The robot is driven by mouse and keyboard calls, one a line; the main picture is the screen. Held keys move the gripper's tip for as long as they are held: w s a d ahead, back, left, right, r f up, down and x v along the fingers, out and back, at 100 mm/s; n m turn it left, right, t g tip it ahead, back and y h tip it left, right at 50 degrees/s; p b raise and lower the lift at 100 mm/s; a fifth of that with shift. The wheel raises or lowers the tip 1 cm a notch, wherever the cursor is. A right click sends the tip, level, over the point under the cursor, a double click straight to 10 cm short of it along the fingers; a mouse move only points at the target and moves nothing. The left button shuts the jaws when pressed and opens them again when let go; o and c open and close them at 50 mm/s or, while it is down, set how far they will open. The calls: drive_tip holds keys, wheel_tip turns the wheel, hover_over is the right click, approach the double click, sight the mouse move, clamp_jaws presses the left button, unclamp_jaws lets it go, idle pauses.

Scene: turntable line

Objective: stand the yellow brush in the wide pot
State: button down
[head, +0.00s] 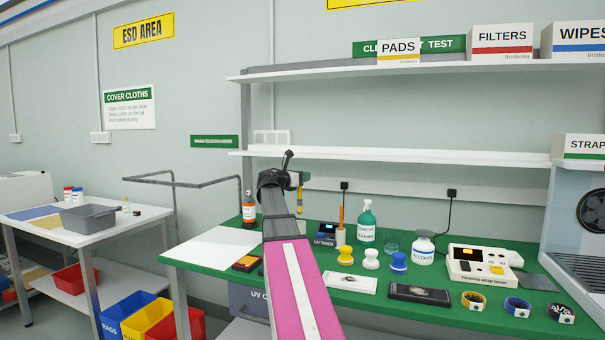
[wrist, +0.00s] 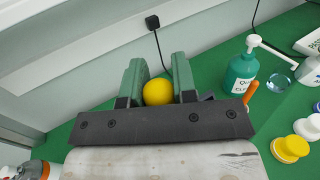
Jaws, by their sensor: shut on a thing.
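My gripper (head: 298,181) is raised above the green bench, in front of the back wall. In the wrist view my gripper's two green fingers (wrist: 158,78) are shut on a round yellow end, which I take for the yellow brush (wrist: 158,92). I cannot pick out the wide pot for certain. A clear glass vessel (head: 391,246) stands on the bench, also in the wrist view (wrist: 281,84). My arm hides part of the bench.
A green bottle (head: 366,224), an alcohol dispenser (head: 423,252), small white, yellow and blue capped jars (head: 371,260) and a tester (head: 478,264) crowd the bench. An orange-handled stick (head: 341,214) stands near the UV timer. A shelf (head: 400,156) overhangs behind. A white mat (head: 222,247) lies left.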

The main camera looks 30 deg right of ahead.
wheel_tip(320, 180, down, 8)
idle(1.0)
drive_tip(key=c, duration=0.8)
unclamp_jaws()
drive_tip(key=shift+a, duration=0.15)
drive_tip(key=v, duration=1)
drive_tip(key=shift+s+a, duration=0.1)
drive_tip(key=shift+a, duration=0.2)
